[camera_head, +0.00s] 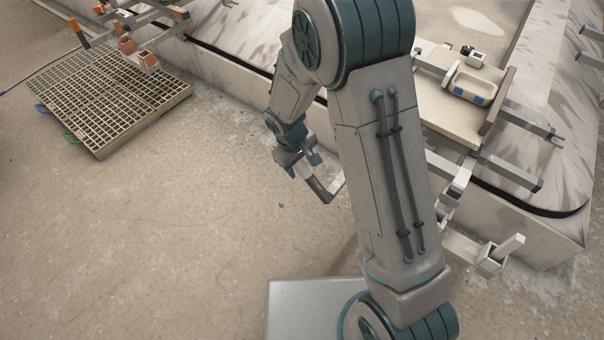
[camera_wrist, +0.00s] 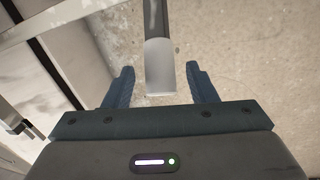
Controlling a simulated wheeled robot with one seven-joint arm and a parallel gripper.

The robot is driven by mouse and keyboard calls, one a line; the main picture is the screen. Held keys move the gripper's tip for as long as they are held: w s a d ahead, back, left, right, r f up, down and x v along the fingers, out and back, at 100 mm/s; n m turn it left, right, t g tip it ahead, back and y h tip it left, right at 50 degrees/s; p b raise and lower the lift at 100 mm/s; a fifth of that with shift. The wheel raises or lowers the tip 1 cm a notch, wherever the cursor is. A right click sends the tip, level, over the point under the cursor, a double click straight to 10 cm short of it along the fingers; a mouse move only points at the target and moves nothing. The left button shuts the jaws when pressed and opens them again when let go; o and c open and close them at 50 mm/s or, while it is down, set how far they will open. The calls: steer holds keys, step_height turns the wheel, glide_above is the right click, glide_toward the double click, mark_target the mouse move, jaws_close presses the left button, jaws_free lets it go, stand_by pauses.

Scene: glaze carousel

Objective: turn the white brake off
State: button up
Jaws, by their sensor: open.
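My gripper (camera_head: 303,166) hangs beside my forearm in the head view. In the wrist view its two blue fingers (camera_wrist: 160,78) are open, with a grey bar with a paler, flat end (camera_wrist: 160,68) between them. I see a gap on each side of that bar. The bar also shows below my gripper in the head view (camera_head: 321,190), partly hidden by my arm. I cannot tell which brake it belongs to. A white lever (camera_head: 508,246) on a pale bracket stands at the lower right, apart from my gripper, and slants up to the right.
A carousel rim with pale panels (camera_head: 545,220) runs along the right. A board with a small tray (camera_head: 474,85) sits on rails there. A floor grating (camera_head: 110,95) and orange-tipped levers (camera_head: 80,33) are at upper left. The floor at left is clear.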

steer(key=shift+w+d+f+b, duration=0.1)
steer(key=shift+f+b, duration=0.1)
steer(key=shift+f, duration=0.5)
steer(key=shift+w+d+f+b, duration=0.15)
steer(key=shift+f, duration=0.6)
steer(key=shift+w+d+f+b, duration=0.1)
steer(key=shift+f+b, duration=0.1)
steer(key=shift+f, duration=0.5)
steer(key=shift+c, duration=0.3)
jaws_close()
